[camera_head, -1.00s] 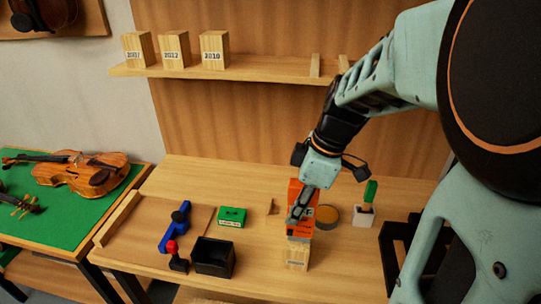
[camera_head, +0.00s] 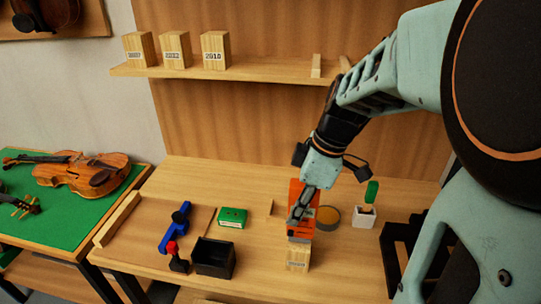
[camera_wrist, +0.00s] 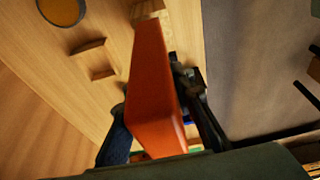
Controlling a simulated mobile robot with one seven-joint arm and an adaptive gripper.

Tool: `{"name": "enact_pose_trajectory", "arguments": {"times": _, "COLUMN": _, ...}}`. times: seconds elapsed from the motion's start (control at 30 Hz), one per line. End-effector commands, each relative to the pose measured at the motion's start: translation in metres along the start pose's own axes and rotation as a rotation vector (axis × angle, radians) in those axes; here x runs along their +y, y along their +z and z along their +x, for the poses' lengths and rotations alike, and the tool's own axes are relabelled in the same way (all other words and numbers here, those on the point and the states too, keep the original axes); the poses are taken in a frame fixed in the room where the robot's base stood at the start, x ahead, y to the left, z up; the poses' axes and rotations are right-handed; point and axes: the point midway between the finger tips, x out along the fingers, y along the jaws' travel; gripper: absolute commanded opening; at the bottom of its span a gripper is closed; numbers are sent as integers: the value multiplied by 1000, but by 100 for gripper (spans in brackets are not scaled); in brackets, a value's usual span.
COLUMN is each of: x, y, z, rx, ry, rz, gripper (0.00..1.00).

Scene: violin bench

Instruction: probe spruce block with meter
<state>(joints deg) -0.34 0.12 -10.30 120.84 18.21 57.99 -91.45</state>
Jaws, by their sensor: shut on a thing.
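The spruce block (camera_head: 297,259) stands upright on the bench near its front edge, with a small label on its face. My gripper (camera_head: 299,212) is shut on the orange meter (camera_head: 309,192) and holds it upright, its lower end at the top of the block. I cannot tell whether the meter touches the block. In the wrist view the orange meter (camera_wrist: 152,95) fills the middle between my fingers. Part of a wooden block (camera_wrist: 148,9) shows beyond its far end.
A black open bin (camera_head: 214,258), a red-knobbed tool (camera_head: 177,259), a blue tool (camera_head: 175,228) and a green box (camera_head: 232,217) lie to the left. A round tin (camera_head: 328,218) and a white pot (camera_head: 363,217) stand to the right. Labelled blocks (camera_head: 176,48) sit on the shelf above.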

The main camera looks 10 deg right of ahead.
Motion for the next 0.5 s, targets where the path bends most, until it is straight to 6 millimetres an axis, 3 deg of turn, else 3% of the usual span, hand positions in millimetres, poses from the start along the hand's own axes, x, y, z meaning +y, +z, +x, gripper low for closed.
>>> {"name": "enact_pose_trajectory", "arguments": {"times": 0.3, "x": -2, "y": 1, "z": 2, "rx": -3, "ry": -6, "rz": 1, "gripper": 0}}
{"name": "enact_pose_trajectory", "arguments": {"times": 0.5, "x": -1, "y": -2, "z": -10, "rx": -2, "ry": -4, "rz": 0, "gripper": 0}}
